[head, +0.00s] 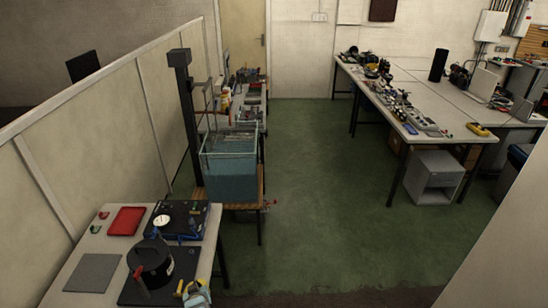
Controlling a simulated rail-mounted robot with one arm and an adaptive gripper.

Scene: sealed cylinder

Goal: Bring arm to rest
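My gripper and arm cannot be made out in the head view, so the gripper's state is not shown. On the near left table (72,268) stands a black round vessel (151,258) with a lid, on a dark mat (183,262). A red-handled part (139,276) is at its front left. Behind it is a black panel (200,213) with a round white gauge (162,221) and blue fittings. A small grey, blue and yellow item (195,293) lies at the front edge, too small to tell what it is.
A red tray (126,221) and grey plate (93,273) lie on the near table. Beyond it, a water tank (230,172) stands beside a dark column (184,115). A long bench (425,95) with many devices is at the right. The green floor (310,190) between is clear.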

